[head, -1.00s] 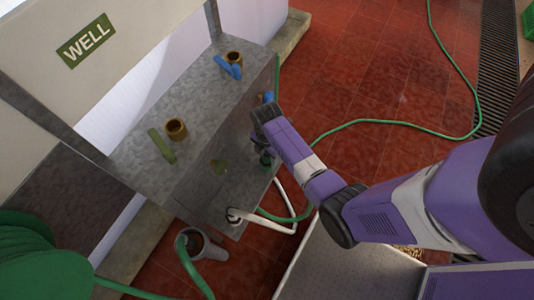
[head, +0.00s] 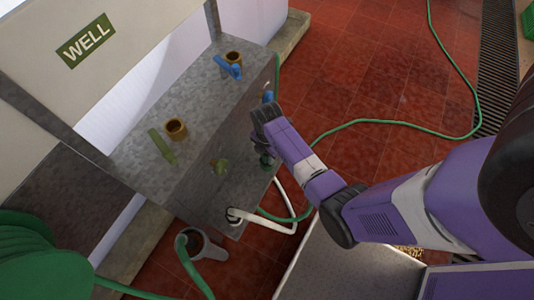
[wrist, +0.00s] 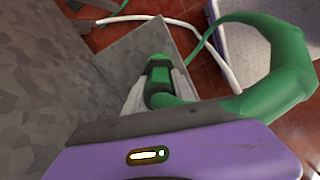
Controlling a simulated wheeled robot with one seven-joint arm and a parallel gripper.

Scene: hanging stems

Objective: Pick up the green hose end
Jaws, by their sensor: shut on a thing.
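The green hose end (wrist: 158,75) sits between the two grey fingers of my gripper (wrist: 160,88) in the wrist view. My gripper is shut on it. The thick green hose bends from there to the right and up. In the head view my gripper (head: 264,145) is at the front face of the grey metal box (head: 215,95), and the green hose end (head: 266,161) shows only partly below my wrist. Whether the hose end touches the box is hidden.
A white hose (head: 268,224) loops below the box's lower front. A grey pipe (head: 214,252) holds another green hose. Brass fittings with blue (head: 229,68) and green (head: 162,145) handles stand on the box. A green hose reel (head: 40,262) is at lower left. Red tiles lie open to the right.

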